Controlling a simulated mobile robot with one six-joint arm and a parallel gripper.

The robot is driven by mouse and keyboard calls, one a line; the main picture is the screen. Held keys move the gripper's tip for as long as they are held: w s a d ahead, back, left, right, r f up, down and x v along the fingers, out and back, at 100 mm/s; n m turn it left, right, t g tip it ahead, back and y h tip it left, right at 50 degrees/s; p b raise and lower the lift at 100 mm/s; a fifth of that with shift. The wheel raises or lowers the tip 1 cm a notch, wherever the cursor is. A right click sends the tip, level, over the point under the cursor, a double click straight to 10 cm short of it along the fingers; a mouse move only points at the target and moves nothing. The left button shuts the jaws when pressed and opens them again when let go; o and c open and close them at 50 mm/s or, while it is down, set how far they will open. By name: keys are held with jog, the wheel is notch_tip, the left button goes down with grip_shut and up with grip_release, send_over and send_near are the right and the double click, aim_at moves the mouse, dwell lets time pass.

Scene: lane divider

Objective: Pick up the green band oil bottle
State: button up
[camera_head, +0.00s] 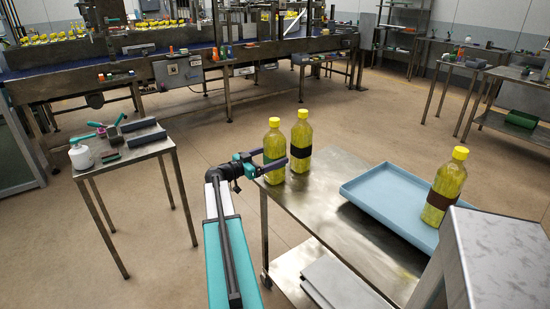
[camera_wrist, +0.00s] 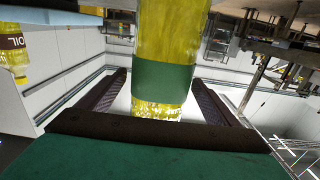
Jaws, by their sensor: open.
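The green band oil bottle (camera_head: 274,140) stands upright at the left corner of the metal table, with yellow oil and a yellow cap. My gripper (camera_head: 270,159) is open at the bottle, one finger reaching along each side. In the wrist view the bottle's green band (camera_wrist: 163,83) shows between the two open fingers of my gripper (camera_wrist: 160,92), with gaps visible beside the bottle.
Another brown band bottle (camera_head: 446,185) stands in a blue tray (camera_head: 372,193). A small side table (camera_head: 130,153) with tools stands left.

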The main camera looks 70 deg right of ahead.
jog(key=shift+s+d+r+p, duration=0.15)
jog(key=shift+s+d+p, duration=0.2)
jog(key=shift+d, duration=0.2)
jog(key=p+x, duration=0.1)
jog(key=x, duration=0.2)
jog(key=shift+s+d, duration=0.25)
jog(key=shift+d, duration=0.1)
jog(key=c, duration=1.9)
jog(key=shift+o, duration=0.2)
jog(key=shift+r, duration=0.1)
